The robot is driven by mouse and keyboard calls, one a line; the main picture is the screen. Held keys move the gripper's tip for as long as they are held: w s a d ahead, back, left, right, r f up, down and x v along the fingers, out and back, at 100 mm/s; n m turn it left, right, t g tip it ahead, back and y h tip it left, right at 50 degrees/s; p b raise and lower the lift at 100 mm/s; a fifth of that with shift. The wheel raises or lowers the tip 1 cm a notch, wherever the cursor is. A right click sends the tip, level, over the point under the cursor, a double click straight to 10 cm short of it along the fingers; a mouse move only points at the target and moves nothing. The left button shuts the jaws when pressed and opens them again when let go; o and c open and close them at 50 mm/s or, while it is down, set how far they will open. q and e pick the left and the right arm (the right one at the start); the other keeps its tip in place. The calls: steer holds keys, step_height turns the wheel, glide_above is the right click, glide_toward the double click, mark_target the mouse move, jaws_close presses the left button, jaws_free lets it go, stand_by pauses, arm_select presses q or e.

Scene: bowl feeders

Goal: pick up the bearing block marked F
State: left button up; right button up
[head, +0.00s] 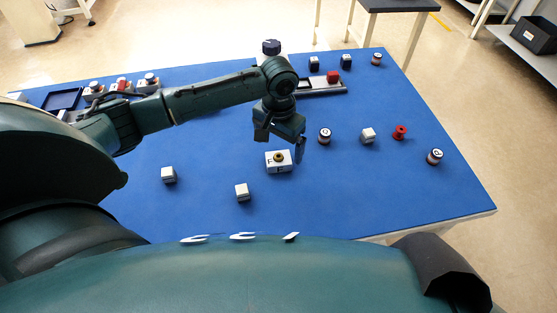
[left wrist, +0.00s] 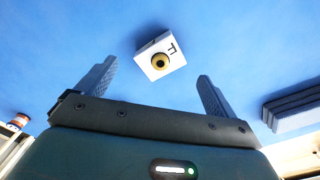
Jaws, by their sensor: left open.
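The bearing block marked F (head: 278,163) is a white block with a brass ring on it, on the blue table. In the left wrist view the block (left wrist: 161,54) shows a dark letter that looks like an F, beyond and between the fingertips. My left gripper (head: 280,137) is open and empty just above and behind the block, apart from it. Its two fingers also show in the left wrist view (left wrist: 155,85). My right gripper is not in view.
White cubes (head: 168,175) and (head: 242,192) lie left and in front of the block. A labelled spool (head: 324,136), another white cube (head: 368,135), a red spool (head: 400,132) and a further labelled spool (head: 435,156) lie to the right.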

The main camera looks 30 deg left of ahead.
mark_target(278, 156)
arm_select(q)
steer(key=shift+f, duration=2.75)
steer(key=shift+c, duration=0.3)
steer(key=c, duration=1)
